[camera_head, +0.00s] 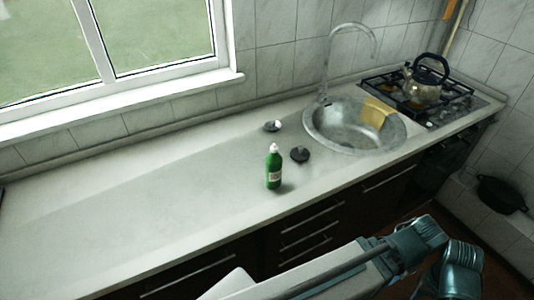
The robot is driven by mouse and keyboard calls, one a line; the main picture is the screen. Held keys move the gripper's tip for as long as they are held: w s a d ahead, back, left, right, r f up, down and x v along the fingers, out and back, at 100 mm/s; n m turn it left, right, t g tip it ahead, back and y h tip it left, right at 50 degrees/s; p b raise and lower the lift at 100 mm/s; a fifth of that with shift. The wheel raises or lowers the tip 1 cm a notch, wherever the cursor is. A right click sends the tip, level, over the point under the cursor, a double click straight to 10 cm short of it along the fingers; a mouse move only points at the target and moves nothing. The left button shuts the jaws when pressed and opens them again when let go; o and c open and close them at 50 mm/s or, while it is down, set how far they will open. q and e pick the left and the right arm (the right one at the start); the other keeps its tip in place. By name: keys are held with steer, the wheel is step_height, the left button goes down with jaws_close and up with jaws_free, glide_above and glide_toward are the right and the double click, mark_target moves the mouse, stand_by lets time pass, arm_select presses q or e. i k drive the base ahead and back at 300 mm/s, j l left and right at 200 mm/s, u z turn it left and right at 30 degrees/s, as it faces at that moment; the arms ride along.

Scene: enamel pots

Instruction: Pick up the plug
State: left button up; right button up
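A dark, round, flat object that looks like the plug (300,154) lies on the pale countertop (130,190), between the green bottle (273,170) and the sink (322,128). It is apart from the bottle and just left of the sink rim. No gripper is near it. Neither gripper shows in the head view; only teal and grey arm links of mine show at the lower right.
A small dark dish (272,126) with something white on it lies behind the bottle. A kettle (426,80) stands on the stove (440,104). The counter's left half is clear.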

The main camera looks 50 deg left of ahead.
mark_target(299, 154)
steer(key=u, duration=1.35)
steer(key=z, duration=0.4)
